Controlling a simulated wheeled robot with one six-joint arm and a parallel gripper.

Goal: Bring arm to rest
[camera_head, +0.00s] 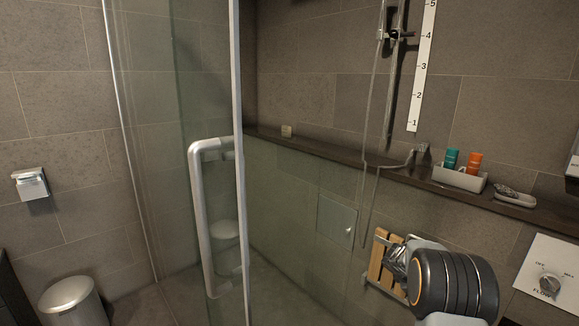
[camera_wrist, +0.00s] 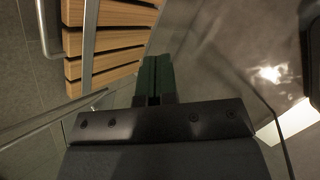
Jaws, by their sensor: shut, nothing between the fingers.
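My gripper (camera_wrist: 154,72) is shut and empty, with its two dark green fingertips side by side in the wrist view. In the head view my gripper (camera_head: 396,257) is small and partly hidden by my dark rounded wrist, at the lower right. It is in front of the slatted wooden seat (camera_head: 377,262) on the shower wall. In the wrist view the seat's slats (camera_wrist: 105,42) are at the upper left of the fingers. I cannot tell whether the gripper touches the seat.
A glass shower door with a metal handle (camera_head: 200,215) stands left of my arm. A dark shelf (camera_head: 345,157) holds a tray (camera_head: 459,178) with two bottles and a soap dish (camera_head: 515,197). A flow control panel (camera_head: 557,257) is at right. A bin (camera_head: 72,302) stands at lower left.

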